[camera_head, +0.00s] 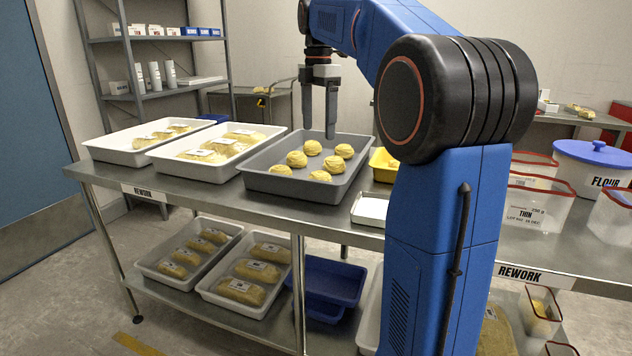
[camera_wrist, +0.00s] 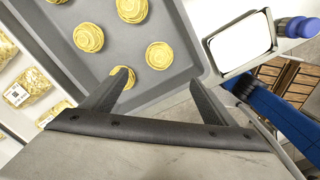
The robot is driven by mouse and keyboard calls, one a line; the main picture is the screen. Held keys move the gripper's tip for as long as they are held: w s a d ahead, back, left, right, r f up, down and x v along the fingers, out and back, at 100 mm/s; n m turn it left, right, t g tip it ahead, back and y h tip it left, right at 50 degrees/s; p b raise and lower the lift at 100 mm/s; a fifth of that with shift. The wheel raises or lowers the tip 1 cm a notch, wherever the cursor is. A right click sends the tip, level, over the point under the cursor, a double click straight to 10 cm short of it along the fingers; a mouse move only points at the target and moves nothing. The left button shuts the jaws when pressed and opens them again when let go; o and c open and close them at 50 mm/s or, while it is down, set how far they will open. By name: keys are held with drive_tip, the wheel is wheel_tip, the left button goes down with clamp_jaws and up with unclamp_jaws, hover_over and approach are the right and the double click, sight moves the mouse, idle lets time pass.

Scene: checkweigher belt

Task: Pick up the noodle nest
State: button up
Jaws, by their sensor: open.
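Several round yellow noodle nests lie apart in a grey tray (camera_head: 262,184) on the steel table; one nest (camera_head: 320,176) is near the tray's front side and another (camera_head: 345,151) near its right side. My gripper (camera_head: 319,134) hangs fingers-down above the tray, open and empty. In the wrist view, one nest (camera_wrist: 159,55) shows just beyond the gap between my fingertips (camera_wrist: 158,76). A second nest (camera_wrist: 122,76) is partly hidden by the left finger, and another nest (camera_wrist: 88,37) lies up and left. I cannot tell the exact height of the fingertips over the nests.
White trays (camera_head: 160,155) of packed yellow goods stand left of the grey tray. A shallow white pan (camera_head: 370,210) and a yellow bin (camera_head: 383,165) are at its right. A shelf below holds more trays and a blue bin (camera_head: 330,282). Clear tubs and a flour drum (camera_head: 594,165) stand farther right.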

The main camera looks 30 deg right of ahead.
approach(319, 172)
drive_tip(key=f, duration=0.5)
drive_tip(key=shift+s+a+f, duration=0.1)
drive_tip(key=shift+s+a, duration=0.1)
drive_tip(key=shift+a, duration=0.1)
drive_tip(key=shift+w+d+f, duration=0.1)
drive_tip(key=shift+f, duration=1.25)
drive_tip(key=shift+d+f, duration=0.1)
drive_tip(key=shift+f, duration=1.2)
drive_tip(key=c, duration=1.2)
